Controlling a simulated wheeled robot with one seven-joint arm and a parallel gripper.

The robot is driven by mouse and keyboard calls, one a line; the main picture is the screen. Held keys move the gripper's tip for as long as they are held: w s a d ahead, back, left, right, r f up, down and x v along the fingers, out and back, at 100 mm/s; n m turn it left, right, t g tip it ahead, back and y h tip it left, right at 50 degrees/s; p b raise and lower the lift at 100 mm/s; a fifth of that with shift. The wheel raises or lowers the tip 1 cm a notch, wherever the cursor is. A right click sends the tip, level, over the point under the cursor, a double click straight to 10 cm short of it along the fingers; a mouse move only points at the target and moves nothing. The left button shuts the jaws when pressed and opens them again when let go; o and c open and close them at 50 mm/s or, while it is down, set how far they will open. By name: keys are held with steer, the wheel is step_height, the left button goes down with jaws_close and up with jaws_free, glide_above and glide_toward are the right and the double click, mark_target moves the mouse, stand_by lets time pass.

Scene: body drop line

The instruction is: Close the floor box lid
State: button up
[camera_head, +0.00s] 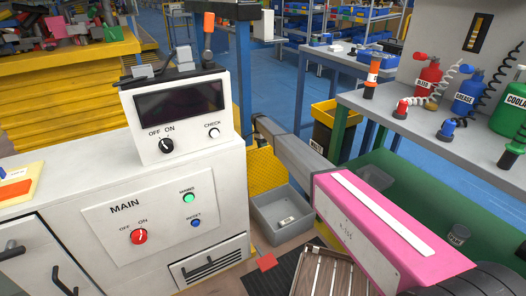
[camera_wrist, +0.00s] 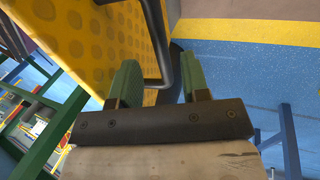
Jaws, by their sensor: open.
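A yellow raised-dot panel, which looks like the floor box lid (camera_head: 262,173), stands upright on the floor beyond the white machine. It fills the upper left of the wrist view (camera_wrist: 85,45). A dark bent bar handle (camera_wrist: 157,40) is on the panel. My gripper (camera_wrist: 159,72) is open, with one green finger on each side of the handle in the picture. I cannot tell whether either finger touches it. In the head view my arm reaches toward the panel's upper edge, and the fingers are hidden there. The box opening is not clearly visible.
A grey bin (camera_head: 284,219) holding a small pale item sits in front of the panel. The white MAIN machine (camera_head: 130,215) stands left. A workbench (camera_head: 390,112) with bottles is right, and a yellow-black bin (camera_head: 322,128) stands behind my arm.

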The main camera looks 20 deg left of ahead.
steer(key=shift+x, duration=1)
